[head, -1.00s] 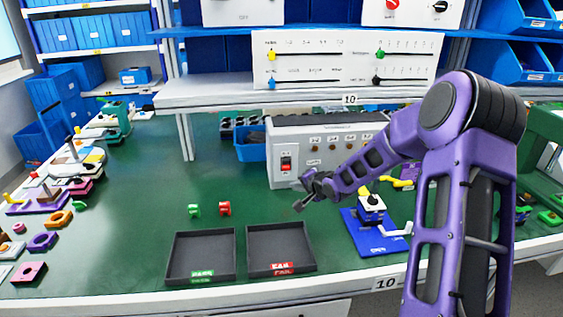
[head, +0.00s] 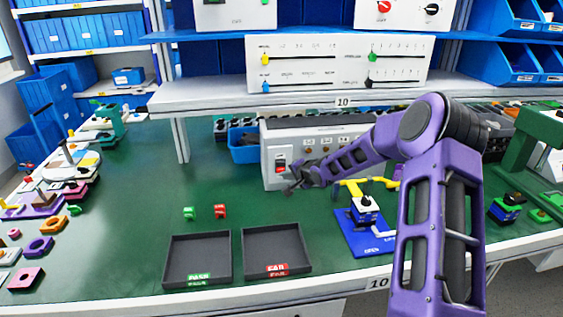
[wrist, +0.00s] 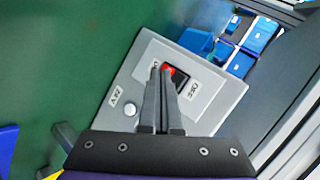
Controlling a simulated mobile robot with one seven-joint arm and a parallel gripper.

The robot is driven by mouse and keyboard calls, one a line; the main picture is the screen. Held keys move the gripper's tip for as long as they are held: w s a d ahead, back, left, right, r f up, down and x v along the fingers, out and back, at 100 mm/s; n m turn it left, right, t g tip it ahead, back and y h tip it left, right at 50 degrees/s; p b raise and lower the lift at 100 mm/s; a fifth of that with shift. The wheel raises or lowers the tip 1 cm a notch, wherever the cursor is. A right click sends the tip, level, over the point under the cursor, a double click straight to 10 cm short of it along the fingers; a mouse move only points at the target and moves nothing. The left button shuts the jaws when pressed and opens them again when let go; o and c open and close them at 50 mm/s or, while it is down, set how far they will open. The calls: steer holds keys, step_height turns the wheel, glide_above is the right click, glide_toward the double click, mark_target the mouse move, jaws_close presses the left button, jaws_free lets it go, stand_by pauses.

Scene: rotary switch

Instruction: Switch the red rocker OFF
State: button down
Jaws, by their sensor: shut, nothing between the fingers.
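The red rocker (head: 281,163) sits in a dark frame on the left part of the front of a grey box. In the wrist view the red rocker (wrist: 170,70) shows just beyond my fingertips, with an "OFF" label to its right and another label partly hidden at its left. My gripper (head: 290,190) is shut and empty, close in front of the box. In the wrist view my gripper (wrist: 164,72) has its fingertips over the rocker and hides part of it. I cannot tell whether they touch it.
The grey box (head: 330,138) has several knobs along its front. A blue bin (head: 243,147) stands to its left. A blue fixture (head: 362,232) with a yellow lever stands right of my gripper. Two dark trays (head: 197,240) lie in front.

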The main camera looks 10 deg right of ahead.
mark_target(280, 168)
steer(key=shift+w+r+p, duration=0.2)
steer(key=shift+w+p, duration=0.6)
steer(key=shift+w, duration=0.45)
stand_by(1.2)
steer(key=shift+w+p, duration=0.4)
steer(key=shift+p, duration=0.05)
steer(key=shift+w+r, duration=0.1)
steer(key=shift+w, duration=0.2)
stand_by(0.4)
steer(key=shift+s, duration=0.1)
steer(key=shift+s, duration=0.65)
